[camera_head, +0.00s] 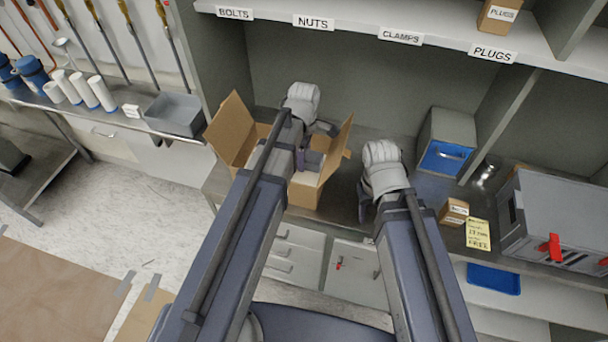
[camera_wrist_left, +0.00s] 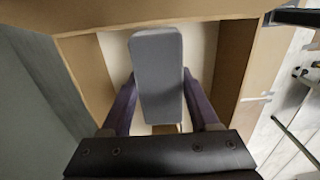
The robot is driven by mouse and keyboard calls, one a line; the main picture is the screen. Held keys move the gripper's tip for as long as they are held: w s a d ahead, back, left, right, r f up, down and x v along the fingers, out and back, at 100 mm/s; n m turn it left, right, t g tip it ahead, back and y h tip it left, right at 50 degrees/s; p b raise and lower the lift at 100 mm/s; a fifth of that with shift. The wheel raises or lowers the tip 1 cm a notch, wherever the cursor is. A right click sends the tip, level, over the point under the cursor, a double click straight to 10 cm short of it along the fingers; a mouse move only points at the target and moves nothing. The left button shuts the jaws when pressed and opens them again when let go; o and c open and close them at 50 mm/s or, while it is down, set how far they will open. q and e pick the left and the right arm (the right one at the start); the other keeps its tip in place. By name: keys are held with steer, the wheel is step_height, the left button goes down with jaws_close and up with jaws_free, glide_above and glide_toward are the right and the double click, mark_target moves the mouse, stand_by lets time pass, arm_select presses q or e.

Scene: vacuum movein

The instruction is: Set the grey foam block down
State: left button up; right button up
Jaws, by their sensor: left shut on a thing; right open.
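The grey foam block (camera_wrist_left: 157,72) is between the two purple fingers of my left gripper (camera_wrist_left: 157,100) in the left wrist view. In the head view the block (camera_head: 313,160) shows only in part, behind my left arm. My left gripper (camera_head: 301,160) is shut on it, at the mouth of an open cardboard box (camera_head: 304,195). In the wrist view the box walls (camera_wrist_left: 84,66) surround the block, with a pale floor behind it. I cannot tell whether the block touches that floor. My right gripper (camera_head: 364,205) is open, to the right of the box, partly hidden by its wrist.
The box flaps (camera_head: 232,130) stand up and outward. On the bench to the right are a blue-fronted bin (camera_head: 446,155), a small carton (camera_head: 454,212), a yellow note (camera_head: 478,234) and a large grey case (camera_head: 560,220). A grey tray (camera_head: 175,114) stands at left. A labelled shelf (camera_head: 360,29) runs above.

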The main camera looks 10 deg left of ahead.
mark_target(304, 174)
arm_select(q)
steer(key=shift+f, duration=0.15)
step_height(304, 174, down, 4)
steer(key=b, duration=0.4)
steer(key=shift+f, duration=0.2)
steer(key=shift+f+b, duration=0.15)
steer(key=shift+b, duration=0.15)
steer(key=o, duration=1.3)
step_height(304, 174, up, 12)
steer(key=p, duration=1.2)
steer(key=shift+r, duration=0.25)
steer(key=shift+f, duration=0.1)
